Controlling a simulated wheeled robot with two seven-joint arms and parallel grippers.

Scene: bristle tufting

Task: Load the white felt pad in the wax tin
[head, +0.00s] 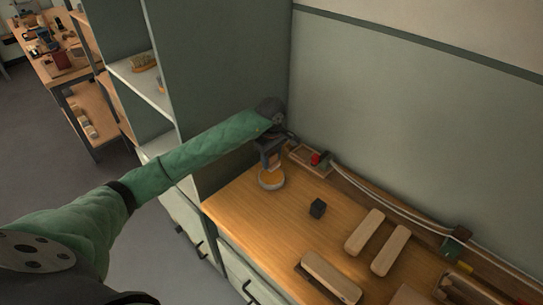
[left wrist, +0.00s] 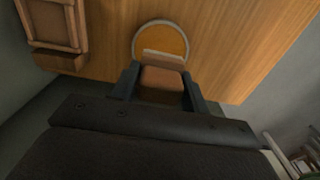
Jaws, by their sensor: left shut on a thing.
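The wax tin (head: 271,181) is a round, pale-rimmed tin with orange wax, near the left end of the wooden bench. It also shows in the left wrist view (left wrist: 160,33), partly covered by what I hold. My left gripper (head: 270,160) is over the tin, pointing down. In the left wrist view my left gripper (left wrist: 160,82) is shut on a brown block with a pale strip, the white felt pad (left wrist: 163,54), at its far edge. The pad overlaps the near part of the tin in that view; I cannot tell whether it touches the wax. My right gripper is out of view.
Several pale wooden blocks (head: 365,232) lie farther right. A small wooden tray (head: 306,155) with a red item stands by the wall. A tall grey-green shelf unit (head: 225,80) borders the bench on the left.

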